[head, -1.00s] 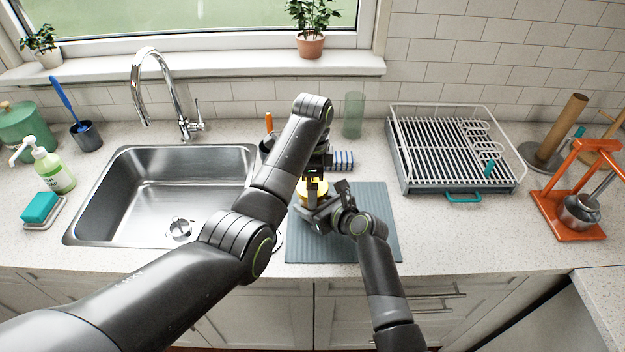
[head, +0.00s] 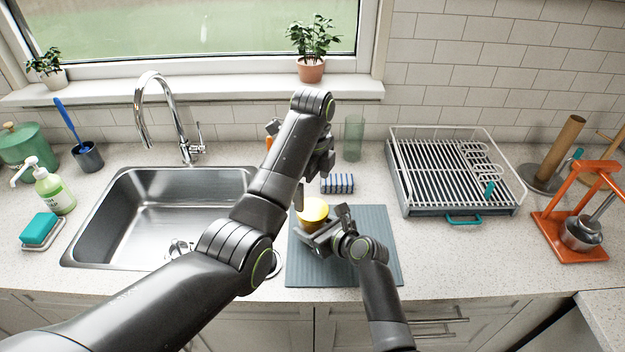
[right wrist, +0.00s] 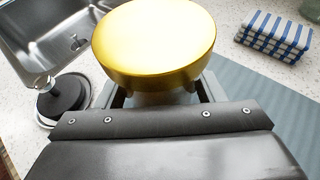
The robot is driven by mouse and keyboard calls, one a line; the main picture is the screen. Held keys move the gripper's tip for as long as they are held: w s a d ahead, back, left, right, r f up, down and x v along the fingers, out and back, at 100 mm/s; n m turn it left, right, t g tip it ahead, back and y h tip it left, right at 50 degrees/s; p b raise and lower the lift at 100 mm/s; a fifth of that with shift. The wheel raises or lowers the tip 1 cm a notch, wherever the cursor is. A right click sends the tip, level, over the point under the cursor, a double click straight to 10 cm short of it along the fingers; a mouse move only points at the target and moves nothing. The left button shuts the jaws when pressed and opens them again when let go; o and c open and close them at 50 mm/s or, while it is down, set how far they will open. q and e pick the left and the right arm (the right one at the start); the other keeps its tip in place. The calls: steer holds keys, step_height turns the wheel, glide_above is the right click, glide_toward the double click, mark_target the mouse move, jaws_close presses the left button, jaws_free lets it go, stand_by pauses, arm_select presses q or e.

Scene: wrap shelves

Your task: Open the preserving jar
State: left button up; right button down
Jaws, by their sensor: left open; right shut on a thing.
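The preserving jar stands on the blue-grey mat (head: 375,266), its gold lid (head: 313,211) facing up. In the right wrist view the gold lid (right wrist: 155,42) sits over the pale jar body (right wrist: 160,98), most of which is hidden by the lid and my gripper. My right gripper (head: 318,232) is shut on the jar body below the lid. My left gripper (head: 318,168) is open and empty, above and behind the jar, clear of the lid. Its own arm partly hides it.
A striped blue-white cloth (head: 338,183) lies behind the mat, with a green glass (head: 354,138) farther back. The sink (head: 110,226) is left and the dish rack (head: 455,175) right. In the right wrist view a dark round thing (right wrist: 65,98) is beside the jar.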

mark_target(314, 208)
arm_select(q)
steer(key=m, duration=0.1)
steer(key=r+m, duration=0.1)
steer(key=m, duration=0.1)
steer(key=shift+r, duration=0.1)
steer(key=shift+f, duration=3.95)
steer(key=shift+c, duration=0.3)
steer(key=c, duration=1)
steer(key=n, duration=0.9)
steer(key=shift+d+r+n, duration=0.1)
steer(key=shift+n, duration=0.3)
